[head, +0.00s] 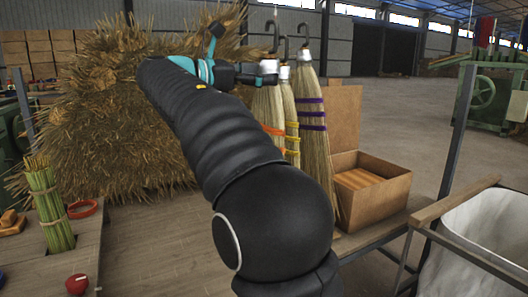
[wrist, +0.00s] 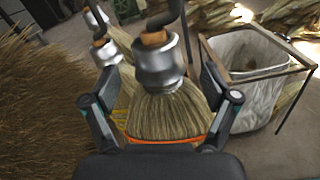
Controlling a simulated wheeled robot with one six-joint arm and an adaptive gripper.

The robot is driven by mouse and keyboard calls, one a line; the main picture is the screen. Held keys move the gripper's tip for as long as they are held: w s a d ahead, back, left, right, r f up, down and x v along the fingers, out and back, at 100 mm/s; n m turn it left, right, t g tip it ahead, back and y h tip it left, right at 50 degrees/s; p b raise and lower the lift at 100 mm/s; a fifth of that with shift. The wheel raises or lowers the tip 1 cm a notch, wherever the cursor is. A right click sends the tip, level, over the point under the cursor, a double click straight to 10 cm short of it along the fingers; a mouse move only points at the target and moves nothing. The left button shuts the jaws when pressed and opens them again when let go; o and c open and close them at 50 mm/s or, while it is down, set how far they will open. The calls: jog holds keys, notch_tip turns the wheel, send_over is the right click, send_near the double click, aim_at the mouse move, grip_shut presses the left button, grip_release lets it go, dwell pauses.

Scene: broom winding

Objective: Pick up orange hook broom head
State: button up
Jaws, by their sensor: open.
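The orange-banded broom head (head: 270,108) hangs upright from a dark hook, leftmost of three. In the wrist view it (wrist: 165,115) fills the middle, with a silver cap (wrist: 158,65) on top and an orange band low on the straw. My gripper (wrist: 160,85) is open, with one finger on each side of the broom's neck just below the cap. I cannot tell whether either finger touches it. In the head view my gripper (head: 262,72) is at the top of this broom, partly hidden by my arm.
A yellow-banded broom (head: 290,105) and a purple-banded broom (head: 312,125) hang close on the right. A cardboard box (head: 375,205) stands behind. A lined bin (head: 490,230) is at right. A large straw pile (head: 110,120) is at left.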

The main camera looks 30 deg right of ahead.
jog(key=shift+d, duration=1.05)
grip_shut()
jog(key=shift+r, duration=0.1)
